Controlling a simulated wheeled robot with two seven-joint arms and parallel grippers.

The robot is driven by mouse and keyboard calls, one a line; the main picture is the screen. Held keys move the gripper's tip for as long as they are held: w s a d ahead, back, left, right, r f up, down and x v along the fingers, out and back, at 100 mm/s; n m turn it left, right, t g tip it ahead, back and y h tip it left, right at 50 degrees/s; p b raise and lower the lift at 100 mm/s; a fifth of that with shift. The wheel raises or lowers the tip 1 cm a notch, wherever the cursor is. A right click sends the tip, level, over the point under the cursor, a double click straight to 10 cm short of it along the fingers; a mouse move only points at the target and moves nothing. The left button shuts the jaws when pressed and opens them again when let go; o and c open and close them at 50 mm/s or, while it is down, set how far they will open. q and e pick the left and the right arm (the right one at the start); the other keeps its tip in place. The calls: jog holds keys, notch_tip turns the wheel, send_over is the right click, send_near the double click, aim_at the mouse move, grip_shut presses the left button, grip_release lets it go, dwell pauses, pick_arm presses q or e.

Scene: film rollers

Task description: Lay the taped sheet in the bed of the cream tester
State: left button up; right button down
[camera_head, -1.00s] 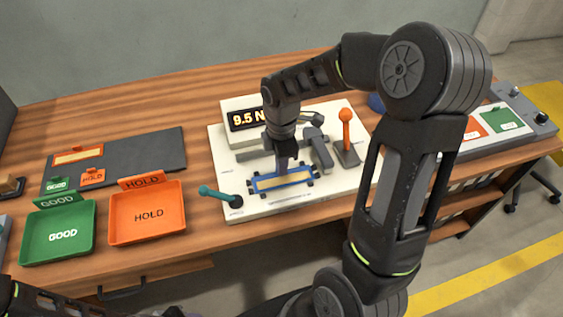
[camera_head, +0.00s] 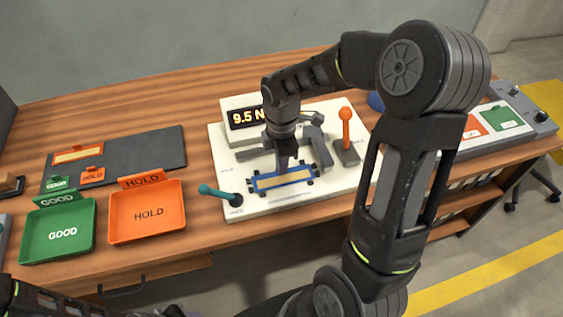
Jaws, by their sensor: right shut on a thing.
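The cream tester (camera_head: 218,150) stands in the middle of the bench, with a display reading 9.5 N. The blue-edged taped sheet (camera_head: 298,178), with a cream middle, lies flat at the tester's bed, between small dark corner pieces. My right gripper (camera_head: 284,170) reaches down from above and is shut on the sheet at its far edge. The fingertips are small and partly hidden, and I cannot tell if the sheet rests fully on the bed. My left gripper is out of view.
A teal lever (camera_head: 216,193) and an orange-knobbed lever (camera_head: 346,130) flank the bed. A green GOOD tray (camera_head: 50,247) and an orange HOLD tray (camera_head: 150,232) stand at left. Behind them, an orange-edged sheet (camera_head: 78,154) lies on a dark mat (camera_head: 150,148).

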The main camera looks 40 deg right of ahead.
jog(key=shift+f, duration=0.15)
dwell(0.3)
jog(key=c, duration=1.5)
grip_release()
jog(key=o, duration=0.4)
jog(key=shift+r+p, duration=2.85)
jog(key=shift+r, duration=0.7)
